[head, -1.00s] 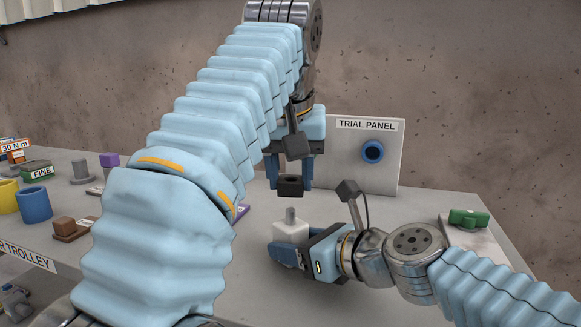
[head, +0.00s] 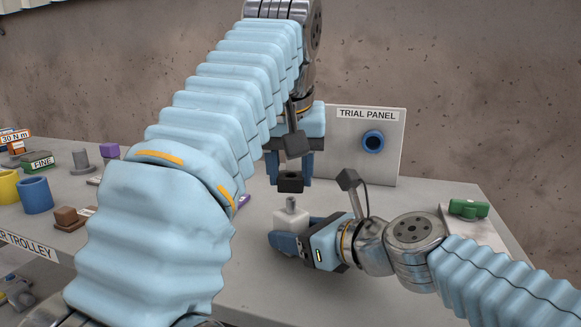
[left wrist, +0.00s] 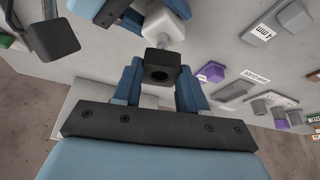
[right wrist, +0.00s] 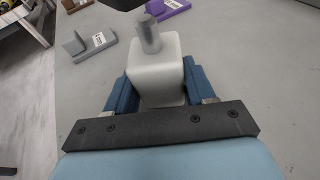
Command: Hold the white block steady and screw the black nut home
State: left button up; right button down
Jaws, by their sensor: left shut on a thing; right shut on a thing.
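The black nut (head: 290,182) is a dark square block with a round hole, which shows in the left wrist view (left wrist: 162,68). My left gripper (head: 290,172) is shut on it, above the stud. The white block (head: 283,221) stands upright on the slab with a grey stud (head: 291,204) rising from its top. My right gripper (head: 291,238) is shut on the block from the right; in the right wrist view its fingers flank the block (right wrist: 158,80). A small gap shows between nut and stud tip in the head view. The nut's edge (right wrist: 120,3) shows at the top of the right wrist view.
The trial panel (head: 350,150) with a blue ring (head: 373,141) stands behind. A green piece (head: 468,209) on a plate lies at right. Blue (head: 35,195) and yellow (head: 7,188) cylinders and a brown piece (head: 68,215) are at left. Grey slab around the block is mostly clear.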

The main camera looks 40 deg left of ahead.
aim_at(290, 180)
pick_arm(q)
jog(key=shift+f, duration=0.25)
jog(key=shift+f, duration=0.35)
jog(key=shift+f, duration=0.5)
jog(key=shift+f, duration=0.4)
jog(key=shift+f, duration=0.35)
dwell(0.6)
jog(key=shift+f, duration=0.1)
